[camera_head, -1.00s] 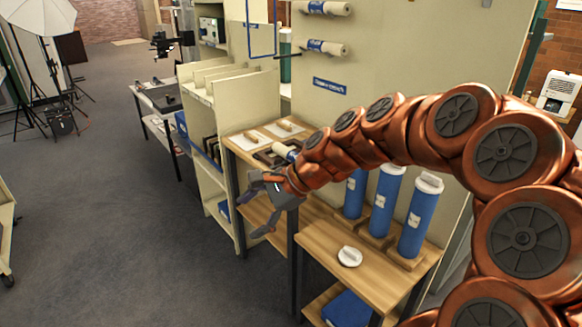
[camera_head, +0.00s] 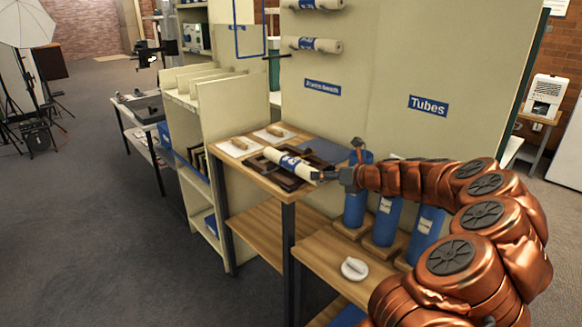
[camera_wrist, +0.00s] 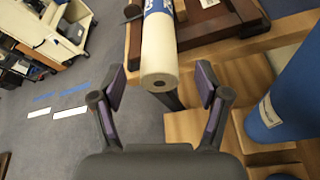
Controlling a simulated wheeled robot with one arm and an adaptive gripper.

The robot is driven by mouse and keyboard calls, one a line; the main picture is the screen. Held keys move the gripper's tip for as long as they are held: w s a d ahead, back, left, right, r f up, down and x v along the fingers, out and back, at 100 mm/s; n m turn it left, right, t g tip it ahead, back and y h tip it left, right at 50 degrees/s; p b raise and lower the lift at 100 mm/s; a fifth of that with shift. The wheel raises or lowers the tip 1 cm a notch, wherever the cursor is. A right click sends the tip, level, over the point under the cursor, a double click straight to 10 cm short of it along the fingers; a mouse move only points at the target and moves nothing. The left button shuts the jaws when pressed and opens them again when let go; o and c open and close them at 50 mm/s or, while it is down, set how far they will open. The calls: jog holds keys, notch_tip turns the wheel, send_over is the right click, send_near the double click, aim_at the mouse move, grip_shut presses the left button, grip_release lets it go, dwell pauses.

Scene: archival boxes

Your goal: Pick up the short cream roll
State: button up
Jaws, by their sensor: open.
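The short cream roll (camera_head: 291,164) lies across a dark wooden frame-like cradle (camera_head: 262,166) on the upper wooden shelf. It has a blue label around its middle. In the wrist view the near end of the roll (camera_wrist: 159,62) points toward me, with its round end face showing. My gripper (camera_head: 322,176) is at the roll's right end. In the wrist view my gripper (camera_wrist: 160,90) is open, with one finger on each side of the roll's end and gaps between. Whether the fingertips overlap the roll in depth is hard to tell.
Blue tubes (camera_head: 388,218) stand on the lower shelf below my arm; one shows close at right in the wrist view (camera_wrist: 290,100). A white lid (camera_head: 354,269) lies on that shelf. Two more cream rolls (camera_head: 313,44) hang on the panel (camera_head: 375,65) behind.

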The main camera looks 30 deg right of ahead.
aim_at(292, 165)
jog(key=shift+b+x, duration=0.35)
jog(key=shift+x, duration=2.6)
jog(key=shift+r, duration=0.2)
jog(key=c, duration=1.4)
jog(key=shift+r, duration=0.1)
